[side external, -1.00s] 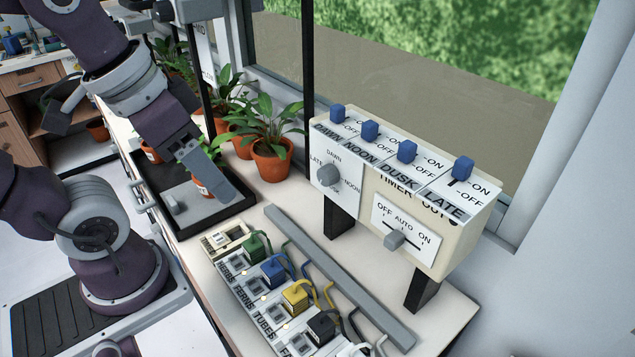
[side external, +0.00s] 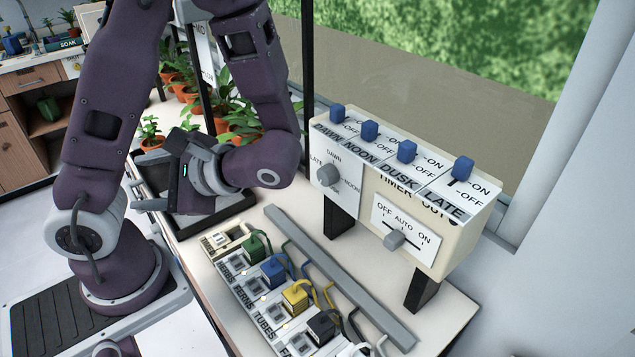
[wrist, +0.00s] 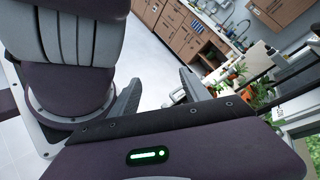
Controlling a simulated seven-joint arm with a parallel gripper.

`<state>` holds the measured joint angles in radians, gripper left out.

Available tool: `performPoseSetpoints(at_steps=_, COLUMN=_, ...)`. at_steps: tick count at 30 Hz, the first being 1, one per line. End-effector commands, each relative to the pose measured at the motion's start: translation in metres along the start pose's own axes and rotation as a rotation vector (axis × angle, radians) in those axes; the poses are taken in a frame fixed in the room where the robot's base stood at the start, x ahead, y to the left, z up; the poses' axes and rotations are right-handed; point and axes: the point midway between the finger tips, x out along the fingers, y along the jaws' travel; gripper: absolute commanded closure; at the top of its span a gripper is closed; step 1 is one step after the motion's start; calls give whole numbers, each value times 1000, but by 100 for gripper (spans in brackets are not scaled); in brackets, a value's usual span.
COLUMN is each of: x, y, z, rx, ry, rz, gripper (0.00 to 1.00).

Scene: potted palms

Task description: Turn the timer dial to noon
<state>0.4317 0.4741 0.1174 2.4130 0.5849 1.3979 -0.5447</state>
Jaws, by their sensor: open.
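The timer dial (side external: 328,174) is a grey round knob on the left end of the cream timer box's (side external: 375,190) front. The labels around it read LATE at left, DAWN above and NOON at right; which one it points to is too small to tell. My gripper (side external: 133,178) is left of the dial, well apart from it, over the black tray. Its fingers point left, away from the timer box. In the wrist view the two fingers (wrist: 158,95) stand apart with nothing between them. The dial does not show in the wrist view.
Several blue switches (side external: 370,131) top the timer box, and an AUTO slider (side external: 394,239) is on its front. A labelled plug strip (side external: 262,290) with cables lies below. Potted plants (side external: 240,125) and a black tray (side external: 215,222) are at the back left.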

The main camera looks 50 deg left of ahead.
Motion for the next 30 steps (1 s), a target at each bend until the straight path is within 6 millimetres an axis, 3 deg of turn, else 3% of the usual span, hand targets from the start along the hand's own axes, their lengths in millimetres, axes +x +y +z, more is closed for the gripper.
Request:
performPoseSetpoints(at_steps=2, x=-1, y=-24, z=-6, rx=53, ry=-110, rz=-311, gripper=45)
performPoseSetpoints(at_steps=4, x=-15, y=-46, z=-18, rx=81, ry=-167, rz=-605, gripper=45)
performPoseSetpoints(at_steps=8, x=-63, y=-65, z=-57, rx=135, ry=-179, rz=-1171, gripper=45)
performPoseSetpoints(at_steps=12, x=-118, y=-40, z=-110, rx=219, ry=-67, rz=-1738, gripper=45)
performPoseSetpoints(at_steps=15, x=-140, y=-7, z=-142, rx=302, ry=49, rz=-2029, gripper=45)
performPoseSetpoints(at_steps=18, x=-151, y=22, z=-162, rx=394, ry=163, rz=-2212, gripper=45)
performPoseSetpoints(at_steps=21, x=-155, y=35, z=-172, rx=444, ry=223, rz=-2283, gripper=45)
performPoseSetpoints(at_steps=30, x=-188, y=1, z=-192, rx=444, ry=228, rz=-2284, gripper=45)
